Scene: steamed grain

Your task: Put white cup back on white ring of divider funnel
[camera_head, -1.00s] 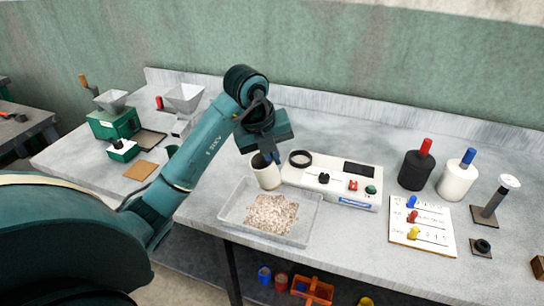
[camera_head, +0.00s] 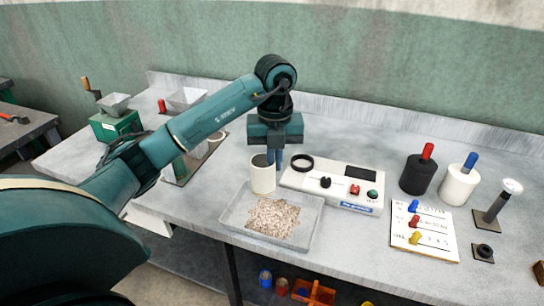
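The white cup (camera_head: 262,179) stands upright between the grain tray (camera_head: 231,216) and the white control box. My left gripper (camera_head: 274,160) points down at the cup's right rim. Its narrow blue fingers straddle the wall there and appear shut on it. Whether the cup's base touches the table is hard to tell. A grey metal funnel (camera_head: 187,96) stands at the back left, partly behind my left arm. A pale rounded part (camera_head: 216,137) shows beside the arm below it; I cannot tell if it is the white ring. My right gripper is out of view.
The white control box (camera_head: 334,184) with a black ring (camera_head: 301,162) and knobs is right of the cup. A green mill (camera_head: 115,124) is at the left.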

